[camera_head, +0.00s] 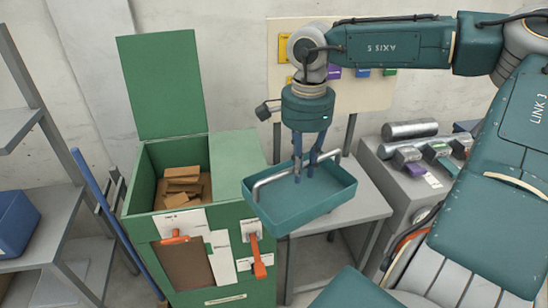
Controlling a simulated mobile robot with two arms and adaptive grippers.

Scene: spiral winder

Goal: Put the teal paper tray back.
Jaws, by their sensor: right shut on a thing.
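The teal paper tray (300,204) hangs in the air at the middle of the head view, in front of a grey side table and beside the green cabinet. My right gripper (303,174) points down and is shut on the handle of the tray. The tray is tilted slightly in the picture, and its left corner overlaps the cabinet's front edge. No contents show in the tray. My left gripper is not in view.
The green cabinet (236,295) has a raised lid (163,86) and an open bin holding several brown blocks (182,180). A grey table (362,204) stands behind the tray. Metal rolls (410,130) lie on a grey bench at right. A shelf with a blue bin (14,222) is at left.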

